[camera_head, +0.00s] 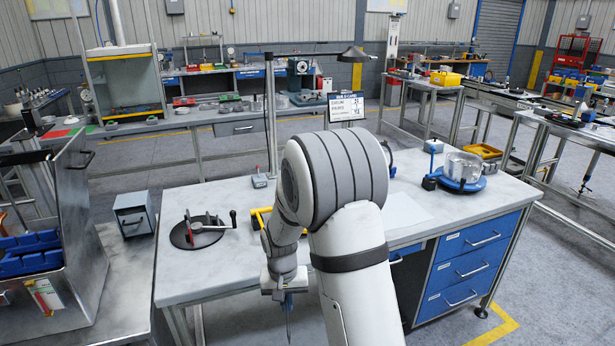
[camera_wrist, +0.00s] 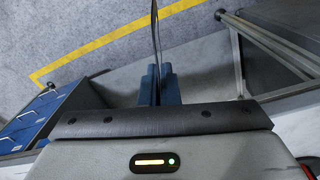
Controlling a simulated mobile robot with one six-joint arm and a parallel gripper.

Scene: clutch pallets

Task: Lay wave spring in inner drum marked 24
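My gripper (camera_head: 287,291) hangs low at the front edge of the grey workbench (camera_head: 190,270). In the wrist view its blue fingers (camera_wrist: 158,86) are close together on a thin dark strip (camera_wrist: 156,30), which looks like the wave spring seen edge-on. In the head view this thin piece (camera_head: 288,322) hangs upright below the fingers, over the floor. A silver metal drum (camera_head: 463,167) sits on a round blue base at the bench's right side, far from my gripper. No number 24 is readable on it, and its inside is hard to make out.
A black round fixture with a handle (camera_head: 200,232) stands on the bench's left. A yellow item (camera_head: 260,216) is partly behind my arm. A sign (camera_head: 346,107) stands behind. The bench's right middle is mostly clear.

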